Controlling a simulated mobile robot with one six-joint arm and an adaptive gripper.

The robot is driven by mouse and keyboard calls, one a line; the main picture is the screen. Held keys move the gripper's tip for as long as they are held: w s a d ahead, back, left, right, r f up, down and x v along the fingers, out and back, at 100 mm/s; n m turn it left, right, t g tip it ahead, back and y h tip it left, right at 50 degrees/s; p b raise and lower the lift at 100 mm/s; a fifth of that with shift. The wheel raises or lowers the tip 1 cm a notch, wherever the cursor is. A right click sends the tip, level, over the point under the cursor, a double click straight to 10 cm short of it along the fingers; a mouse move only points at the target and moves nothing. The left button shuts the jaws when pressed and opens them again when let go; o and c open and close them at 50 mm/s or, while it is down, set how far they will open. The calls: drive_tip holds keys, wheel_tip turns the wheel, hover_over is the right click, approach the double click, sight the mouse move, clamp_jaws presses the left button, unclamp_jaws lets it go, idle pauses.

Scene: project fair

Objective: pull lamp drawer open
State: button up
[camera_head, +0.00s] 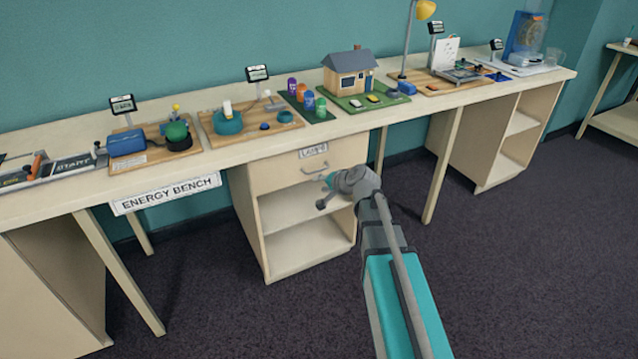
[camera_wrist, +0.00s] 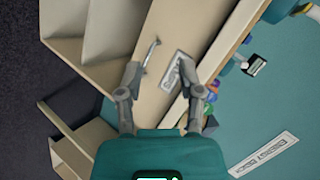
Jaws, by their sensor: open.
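The lamp drawer (camera_head: 275,174) is a pale wooden front under the bench top, with a label reading LAMPS (camera_head: 313,151) and a grey bar handle (camera_head: 316,170). It looks shut, flush with its cabinet. In the wrist view the drawer front (camera_wrist: 180,32) runs up the middle, with the handle (camera_wrist: 151,54) and label (camera_wrist: 172,71) ahead of the fingers. My gripper (camera_head: 324,191) is in front of the drawer, just below the handle in the head view. In the wrist view my gripper (camera_wrist: 160,66) is open and empty, its fingers spread apart. Whether a finger touches the handle cannot be told.
Open shelves (camera_head: 300,209) lie below the drawer. The bench top (camera_head: 225,150) carries several exhibits, including a model house (camera_head: 351,84) and a desk lamp (camera_head: 409,40). An ENERGY BENCH sign (camera_head: 166,194) hangs at the left. A bench leg (camera_head: 442,165) stands to the right. Dark carpet in front is clear.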

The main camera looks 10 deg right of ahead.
drive_tip(key=w+d+f+m+t+h+b, duration=0.1)
drive_tip(key=w+d+f+m+t+b, duration=0.4)
drive_tip(key=b, duration=0.8)
drive_tip(key=w+d+f+m, duration=0.1)
drive_tip(key=w+f, duration=0.2)
drive_tip(key=w, duration=0.1)
drive_tip(key=shift+d+m, duration=0.3)
drive_tip(key=shift+m, duration=0.1)
drive_tip(key=shift+w, duration=0.1)
drive_tip(key=b+x, duration=0.2)
drive_tip(key=x, duration=1.1)
drive_tip(key=shift+w+b, duration=0.35)
drive_tip(key=shift+b, duration=0.05)
drive_tip(key=shift+c, duration=0.2)
clamp_jaws()
